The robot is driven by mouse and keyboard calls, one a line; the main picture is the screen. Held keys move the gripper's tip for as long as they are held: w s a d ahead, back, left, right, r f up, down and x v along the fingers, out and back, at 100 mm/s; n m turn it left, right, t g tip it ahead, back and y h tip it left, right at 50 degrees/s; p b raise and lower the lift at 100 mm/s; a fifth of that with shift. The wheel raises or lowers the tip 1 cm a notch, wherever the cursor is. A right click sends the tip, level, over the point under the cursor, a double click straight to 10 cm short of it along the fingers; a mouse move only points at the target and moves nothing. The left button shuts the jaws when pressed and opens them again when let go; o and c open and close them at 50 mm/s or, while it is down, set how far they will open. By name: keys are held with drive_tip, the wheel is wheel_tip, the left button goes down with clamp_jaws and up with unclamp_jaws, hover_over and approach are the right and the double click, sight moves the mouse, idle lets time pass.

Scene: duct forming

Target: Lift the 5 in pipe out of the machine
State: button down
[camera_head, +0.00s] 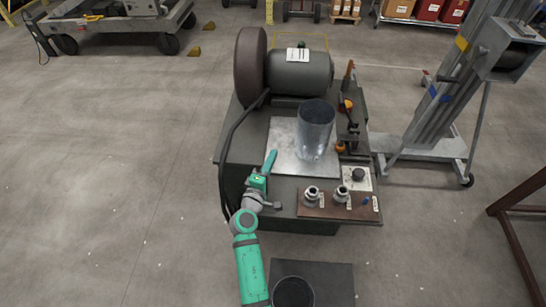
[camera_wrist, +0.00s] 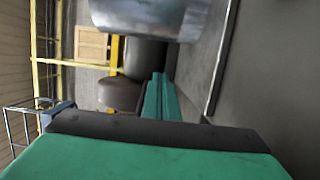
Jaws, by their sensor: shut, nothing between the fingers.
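The pipe (camera_head: 315,132) is a shiny metal cylinder with a dark open top. It stands upright on the light metal plate (camera_head: 290,160) of the machine (camera_head: 229,150). In the wrist view the pipe (camera_wrist: 140,18) shows as a curved metal surface at the top edge, partly cut off. My gripper (camera_head: 270,160) is at the plate's left front edge, left of the pipe and apart from it. Its green fingers (camera_wrist: 158,98) are together and hold nothing in the wrist view.
A dark motor (camera_head: 300,75) and a large wheel (camera_head: 250,68) stand at the machine's back. A panel with two metal fittings (camera_head: 338,205) is at its front right. A dark round opening (camera_head: 293,292) shows at the bottom. A grey lift stand (camera_head: 440,110) is at right.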

drive_tip(key=x, duration=0.6)
drive_tip(key=shift+w, duration=0.3)
drive_tip(key=shift+w+d, duration=0.25)
drive_tip(key=shift+d, duration=1.9)
drive_tip(key=shift+a, duration=0.15)
